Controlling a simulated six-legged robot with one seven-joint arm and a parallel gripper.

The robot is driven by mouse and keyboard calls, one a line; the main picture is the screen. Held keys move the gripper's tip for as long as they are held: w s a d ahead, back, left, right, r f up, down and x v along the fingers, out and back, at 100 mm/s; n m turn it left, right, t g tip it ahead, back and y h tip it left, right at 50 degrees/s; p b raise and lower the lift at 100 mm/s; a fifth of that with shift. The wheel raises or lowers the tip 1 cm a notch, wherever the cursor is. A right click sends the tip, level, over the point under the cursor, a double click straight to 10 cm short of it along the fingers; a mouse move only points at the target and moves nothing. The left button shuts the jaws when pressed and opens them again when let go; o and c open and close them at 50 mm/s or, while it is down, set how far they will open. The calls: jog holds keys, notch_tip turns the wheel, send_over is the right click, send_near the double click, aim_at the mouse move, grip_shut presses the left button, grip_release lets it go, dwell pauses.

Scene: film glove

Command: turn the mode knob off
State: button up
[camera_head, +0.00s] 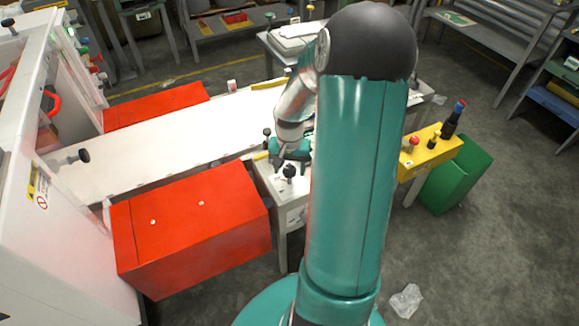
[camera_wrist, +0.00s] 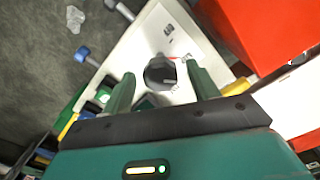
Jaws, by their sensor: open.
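A black round knob (camera_wrist: 160,73), which looks like the mode knob, stands on a white panel (camera_wrist: 135,50) in the wrist view. Small dark print and a red mark show beside it. My gripper (camera_wrist: 161,76) has its two green fingers apart, one on each side of the knob in this view. I cannot tell whether they touch it or how far above the panel they are. In the head view a black knob (camera_head: 289,171) stands on the white table's near end, just below my gripper (camera_head: 277,162). My arm hides part of the table.
Red boxes (camera_head: 200,225) flank the white conveyor (camera_head: 160,150) on the left. Another black knob (camera_head: 267,132) stands close behind my gripper. A yellow box (camera_head: 437,150) with a red button and a green bin (camera_head: 465,172) are on the right. Crumpled plastic (camera_head: 406,300) lies on the floor.

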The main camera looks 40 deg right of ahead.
jog(key=c, duration=1)
jog(key=shift+n, duration=0.4)
jog(key=n, duration=0.5)
jog(key=shift+r, duration=0.1)
jog(key=n, duration=0.6)
jog(key=shift+d, duration=0.15)
jog(key=shift+n, duration=0.3)
jog(key=o, duration=1)
